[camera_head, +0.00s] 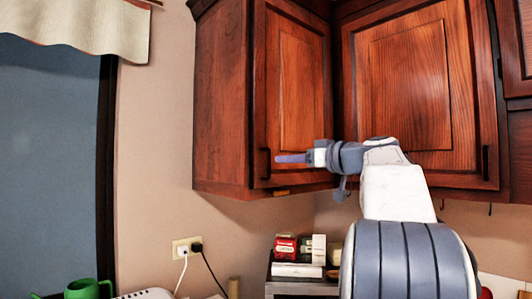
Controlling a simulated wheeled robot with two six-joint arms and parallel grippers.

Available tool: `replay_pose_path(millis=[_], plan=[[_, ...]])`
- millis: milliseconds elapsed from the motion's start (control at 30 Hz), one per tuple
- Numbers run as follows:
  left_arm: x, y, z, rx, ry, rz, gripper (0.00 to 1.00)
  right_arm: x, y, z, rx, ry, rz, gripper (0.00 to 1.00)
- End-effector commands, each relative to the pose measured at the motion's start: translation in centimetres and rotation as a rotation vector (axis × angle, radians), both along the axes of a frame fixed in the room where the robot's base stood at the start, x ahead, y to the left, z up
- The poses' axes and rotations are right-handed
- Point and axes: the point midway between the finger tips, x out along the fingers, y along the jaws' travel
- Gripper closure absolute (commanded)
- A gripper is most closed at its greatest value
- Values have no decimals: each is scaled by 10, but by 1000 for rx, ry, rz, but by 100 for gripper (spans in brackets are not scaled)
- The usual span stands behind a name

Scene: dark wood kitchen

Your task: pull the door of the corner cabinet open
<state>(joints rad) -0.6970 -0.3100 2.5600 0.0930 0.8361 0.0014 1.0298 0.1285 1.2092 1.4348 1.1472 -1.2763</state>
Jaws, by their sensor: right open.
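Dark reddish-brown wall cabinets meet in the corner. The left cabinet door (294,95) is shut and has a dark vertical bar handle (265,164) at its lower left. The wider door (412,90) to its right is also shut, with a dark handle (486,163) at its lower right. The picture does not settle which door is the corner cabinet's. My right gripper (281,158) is open, its bluish fingers pointing left just beside the left door's handle. I cannot tell if they touch or surround it. My left gripper is out of view.
Below the cabinets stand small red and white boxes (286,246) on a shelf unit. A wall outlet (187,247) with plugged cords and a green mug (88,289) are at lower left. The wall left of the cabinets is clear.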

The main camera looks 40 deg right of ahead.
Motion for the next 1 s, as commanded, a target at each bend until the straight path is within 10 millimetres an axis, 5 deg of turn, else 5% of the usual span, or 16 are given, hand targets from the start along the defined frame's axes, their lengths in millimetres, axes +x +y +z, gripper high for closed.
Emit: replay_pose_path(millis=[167,700,1000], plan=[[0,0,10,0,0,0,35,1,-10,15,-25,-31,-18,56],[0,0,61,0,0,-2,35,89,-2,14,-23,-27,-18,56],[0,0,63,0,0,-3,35,96,-2,11,-24,-28,-21,56]])
